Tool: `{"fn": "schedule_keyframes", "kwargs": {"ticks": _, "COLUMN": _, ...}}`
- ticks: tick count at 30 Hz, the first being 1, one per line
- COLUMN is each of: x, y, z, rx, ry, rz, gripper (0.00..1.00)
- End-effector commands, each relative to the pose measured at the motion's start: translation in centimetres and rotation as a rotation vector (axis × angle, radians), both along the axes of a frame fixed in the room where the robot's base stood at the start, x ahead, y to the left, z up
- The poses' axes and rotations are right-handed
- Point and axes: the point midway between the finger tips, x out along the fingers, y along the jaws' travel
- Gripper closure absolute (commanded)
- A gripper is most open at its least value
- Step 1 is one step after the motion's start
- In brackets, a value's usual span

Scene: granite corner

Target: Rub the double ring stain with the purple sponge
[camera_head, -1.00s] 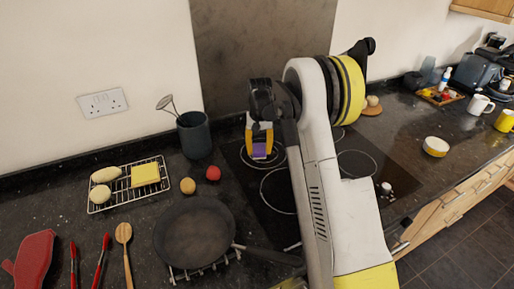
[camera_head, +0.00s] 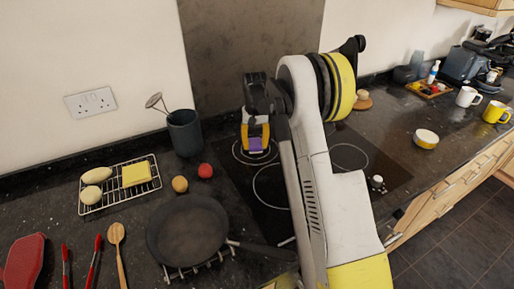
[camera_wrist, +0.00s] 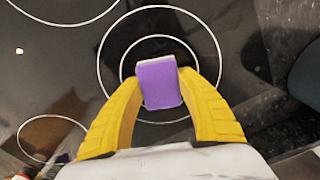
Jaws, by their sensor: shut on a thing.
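My gripper (camera_head: 256,137) is shut on the purple sponge (camera_head: 256,144). In the wrist view the yellow fingers of my gripper (camera_wrist: 161,82) pinch the sponge (camera_wrist: 161,83) from both sides; it has a pale layer on its far edge. The double ring, two concentric pale rings (camera_wrist: 99,62), lies on the black hob around the sponge, which covers part of the inner ring. In the head view the double ring (camera_head: 235,155) is at the hob's back left, partly hidden by my gripper. I cannot tell whether the sponge touches the surface.
A dark frying pan (camera_head: 187,232) stands left of the hob (camera_head: 350,180), its handle reaching behind my arm.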

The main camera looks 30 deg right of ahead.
Motion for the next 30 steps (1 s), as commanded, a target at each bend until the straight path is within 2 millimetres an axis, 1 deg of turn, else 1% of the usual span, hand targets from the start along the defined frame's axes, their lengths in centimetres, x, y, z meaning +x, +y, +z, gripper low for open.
{"fn": "schedule_keyframes", "kwargs": {"ticks": 1, "x": 0.6, "y": 0.0, "z": 0.0, "rx": 0.001, "ry": -0.001, "rz": 0.001, "gripper": 0.81}}
{"fn": "schedule_keyframes", "kwargs": {"ticks": 3, "x": 1.2, "y": 0.1, "z": 0.1, "rx": 0.001, "ry": -0.001, "rz": 0.001, "gripper": 0.81}}
{"fn": "schedule_keyframes", "kwargs": {"ticks": 8, "x": 1.8, "y": 0.1, "z": 0.1, "rx": 0.001, "ry": -0.001, "rz": 0.001, "gripper": 0.81}}
{"fn": "schedule_keyframes", "kwargs": {"ticks": 19, "x": 5.1, "y": 0.1, "z": 0.3, "rx": 0.001, "ry": 0.0, "rz": 0.001, "gripper": 0.81}}
{"fn": "schedule_keyframes", "kwargs": {"ticks": 25, "x": 5.5, "y": 0.0, "z": 0.3, "rx": 0.001, "ry": 0.0, "rz": 0.0, "gripper": 0.81}}
{"fn": "schedule_keyframes", "kwargs": {"ticks": 30, "x": 5.5, "y": -1.0, "z": 0.1, "rx": 0.001, "ry": 0.0, "rz": 0.0, "gripper": 0.81}}
